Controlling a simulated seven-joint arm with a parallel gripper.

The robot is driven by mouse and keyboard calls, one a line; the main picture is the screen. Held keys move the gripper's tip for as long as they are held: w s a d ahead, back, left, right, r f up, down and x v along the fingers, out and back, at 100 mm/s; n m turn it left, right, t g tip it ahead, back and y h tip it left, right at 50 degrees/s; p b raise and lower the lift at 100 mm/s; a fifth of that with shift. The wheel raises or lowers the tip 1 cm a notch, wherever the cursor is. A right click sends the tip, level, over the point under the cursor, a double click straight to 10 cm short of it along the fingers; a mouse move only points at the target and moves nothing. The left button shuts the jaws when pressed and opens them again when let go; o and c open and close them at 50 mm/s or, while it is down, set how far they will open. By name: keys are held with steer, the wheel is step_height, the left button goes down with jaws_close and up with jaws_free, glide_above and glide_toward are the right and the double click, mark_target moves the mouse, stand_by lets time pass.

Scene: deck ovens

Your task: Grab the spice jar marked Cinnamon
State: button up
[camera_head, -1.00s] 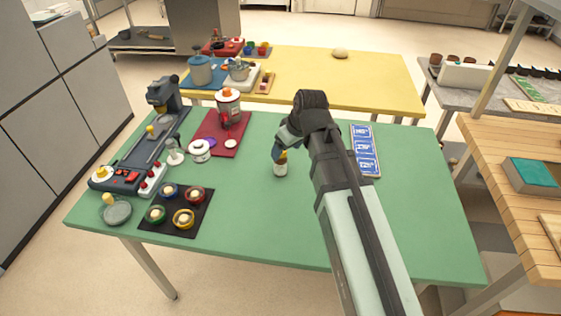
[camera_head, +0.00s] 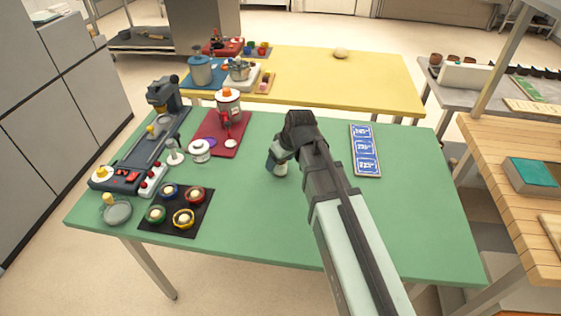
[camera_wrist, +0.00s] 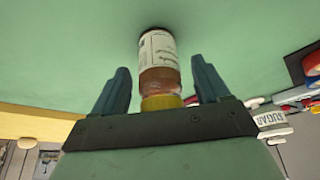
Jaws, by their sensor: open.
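A small clear spice jar with a brownish filling, a pale label and a yellow lid stands on the green table (camera_head: 250,235). In the wrist view the spice jar (camera_wrist: 158,65) lies between the two fingers of my gripper (camera_wrist: 160,88), with a gap on each side. The label's print is too small to read. In the head view my gripper (camera_head: 275,160) is over the jar (camera_head: 281,169) and hides its upper part. The gripper is open.
A black mat (camera_head: 172,222) with several coloured bowls and a red mat (camera_head: 213,143) with a red-and-clear container stand to the left. A blue card strip (camera_head: 365,151) lies to the right. The table's front right is clear apart from my arm.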

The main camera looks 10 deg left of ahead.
steer(key=shift+f, duration=0.1)
steer(key=c, duration=1.2)
